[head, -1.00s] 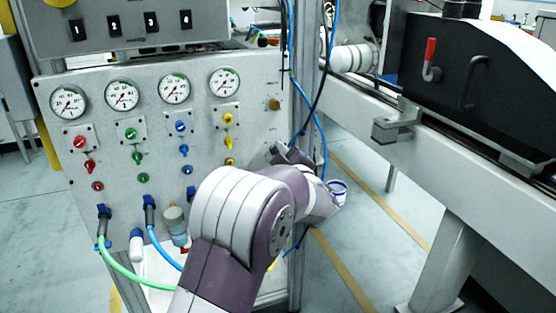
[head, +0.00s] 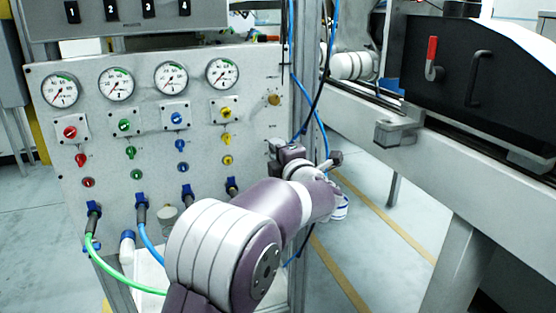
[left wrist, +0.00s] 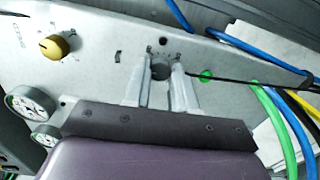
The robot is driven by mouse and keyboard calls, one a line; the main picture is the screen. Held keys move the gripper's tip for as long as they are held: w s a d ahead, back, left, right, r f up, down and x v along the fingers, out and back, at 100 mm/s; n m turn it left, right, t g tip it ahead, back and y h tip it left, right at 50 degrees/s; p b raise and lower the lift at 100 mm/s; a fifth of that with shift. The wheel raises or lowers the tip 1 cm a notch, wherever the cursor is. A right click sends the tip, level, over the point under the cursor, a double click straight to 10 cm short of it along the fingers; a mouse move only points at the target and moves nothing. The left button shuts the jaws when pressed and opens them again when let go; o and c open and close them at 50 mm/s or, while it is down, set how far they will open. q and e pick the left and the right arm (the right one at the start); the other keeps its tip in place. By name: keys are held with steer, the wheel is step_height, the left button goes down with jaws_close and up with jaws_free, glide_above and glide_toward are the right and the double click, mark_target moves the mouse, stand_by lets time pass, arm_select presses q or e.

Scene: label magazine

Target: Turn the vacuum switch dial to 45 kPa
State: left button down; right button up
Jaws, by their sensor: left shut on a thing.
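A dark grey round dial (left wrist: 160,69) with a small printed scale around it sits on the pale panel in the left wrist view. The scale is too small to read, so I cannot tell what the dial points to. My left gripper (left wrist: 160,82) has one finger on each side of this dial and is shut on it. In the head view my left gripper (head: 283,155) is at the panel's right edge, and the dial is hidden there. My right gripper is in neither view.
A brass-yellow knob (left wrist: 53,46) with its own scale sits left of the held dial in the left wrist view. The panel (head: 70,215) carries several gauges, coloured knobs and hose fittings. Blue (head: 150,240) and green hoses (head: 110,270) hang at its front. A conveyor frame (head: 400,160) stands right.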

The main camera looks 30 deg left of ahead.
arm_select(q)
steer(key=shift+f+n+b, duration=0.1)
steer(key=shift+n+b, duration=0.2)
steer(key=shift+n, duration=0.3)
steer(key=c, duration=0.9)
jaws_free()
steer(key=p+v, duration=0.4)
steer(key=v, duration=0.8)
steer(key=shift+s+d, duration=0.25)
steer(key=shift+s, duration=0.05)
